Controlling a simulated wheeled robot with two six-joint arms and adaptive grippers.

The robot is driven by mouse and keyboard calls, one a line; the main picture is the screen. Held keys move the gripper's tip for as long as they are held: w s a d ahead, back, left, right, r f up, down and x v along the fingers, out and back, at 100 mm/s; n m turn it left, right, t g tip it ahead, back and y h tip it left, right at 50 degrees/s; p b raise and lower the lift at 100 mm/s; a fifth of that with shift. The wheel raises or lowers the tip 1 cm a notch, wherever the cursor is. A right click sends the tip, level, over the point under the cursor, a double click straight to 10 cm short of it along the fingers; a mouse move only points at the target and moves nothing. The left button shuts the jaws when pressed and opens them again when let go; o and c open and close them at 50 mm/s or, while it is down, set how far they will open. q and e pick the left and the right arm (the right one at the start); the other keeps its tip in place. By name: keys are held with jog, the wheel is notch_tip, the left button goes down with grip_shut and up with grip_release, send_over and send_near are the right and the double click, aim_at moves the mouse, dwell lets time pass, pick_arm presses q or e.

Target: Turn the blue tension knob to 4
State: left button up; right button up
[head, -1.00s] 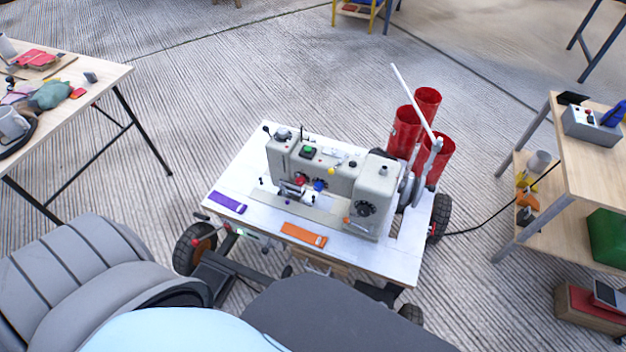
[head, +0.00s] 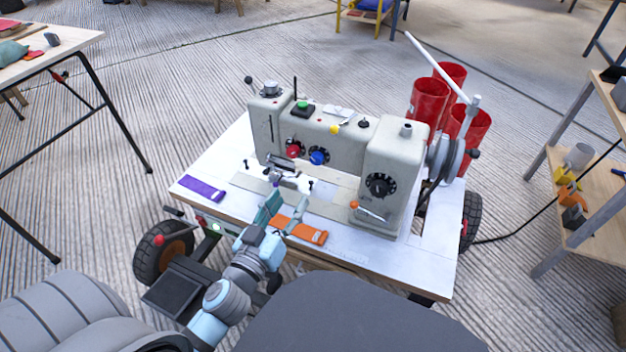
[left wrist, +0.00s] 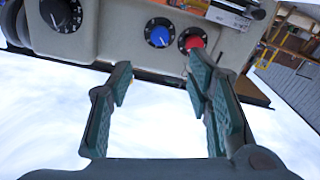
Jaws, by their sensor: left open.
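The blue tension knob (head: 317,157) sits on the front face of the grey sewing machine (head: 335,135), just right of a red knob (head: 293,150). In the left wrist view the blue knob (left wrist: 159,37) has a black numbered dial around it, too small to read surely, and the red knob (left wrist: 192,41) is beside it. My left gripper (head: 282,211) is open and empty, over the front of the white table and apart from the knobs. It also shows in the left wrist view (left wrist: 160,85), its fingers spread below the blue knob. My right gripper is not in view.
A larger black dial (head: 380,186) is on the machine's right part. Red tubes (head: 425,104) stand behind. A shelf (head: 565,190) is at right.

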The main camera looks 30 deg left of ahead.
pick_arm(q)
jog(key=p, duration=0.3)
send_near(315, 160)
jog(key=w, duration=0.8)
jog(key=shift+w+a, duration=0.2)
jog(key=shift+a, duration=0.05)
jog(key=shift+w+f, duration=0.1)
jog(key=shift+w, duration=0.25)
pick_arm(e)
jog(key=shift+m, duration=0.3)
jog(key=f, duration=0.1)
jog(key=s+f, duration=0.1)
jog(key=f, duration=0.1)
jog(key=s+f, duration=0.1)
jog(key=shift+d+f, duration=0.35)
pick_arm(q)
grip_shut()
